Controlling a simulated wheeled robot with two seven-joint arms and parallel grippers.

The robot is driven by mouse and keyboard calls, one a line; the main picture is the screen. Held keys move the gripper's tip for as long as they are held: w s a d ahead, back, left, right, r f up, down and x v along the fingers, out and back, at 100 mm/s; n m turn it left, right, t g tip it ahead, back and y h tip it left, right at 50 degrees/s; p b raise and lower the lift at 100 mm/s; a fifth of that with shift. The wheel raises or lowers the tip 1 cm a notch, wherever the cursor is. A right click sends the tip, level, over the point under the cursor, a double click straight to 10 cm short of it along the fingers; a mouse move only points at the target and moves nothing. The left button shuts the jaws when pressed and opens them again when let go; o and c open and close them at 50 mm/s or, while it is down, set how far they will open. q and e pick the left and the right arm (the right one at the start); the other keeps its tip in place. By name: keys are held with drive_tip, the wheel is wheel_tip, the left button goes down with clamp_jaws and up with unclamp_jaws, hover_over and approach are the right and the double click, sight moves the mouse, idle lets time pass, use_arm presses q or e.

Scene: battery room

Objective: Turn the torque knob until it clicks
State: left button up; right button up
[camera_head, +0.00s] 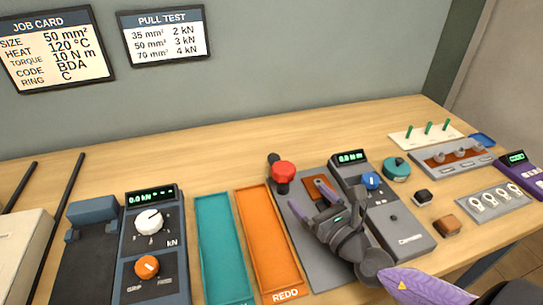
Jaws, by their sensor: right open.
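The blue torque knob (373,180) sits on a grey torque unit (405,238), whose small display (349,158) reads about 0.0 N m. My right gripper (314,202) comes in from the lower right, with its two purple-tipped fingers spread and nothing between them. It is over the grey plate left of the torque unit, apart from the knob. A dark wrist part covers some of the plate and the unit's lower left edge. My left gripper is out of view.
A red knob on a black post (284,172) stands behind the gripper. Left are orange (268,240) and teal (220,245) trays and a pull tester with knobs (150,240). Small blocks, a teal round part (396,168) and racks lie right. The job card (52,50) lists torque 10 N m.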

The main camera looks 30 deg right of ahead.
sight(290, 177)
drive_tip(key=w, duration=1)
clamp_jaws()
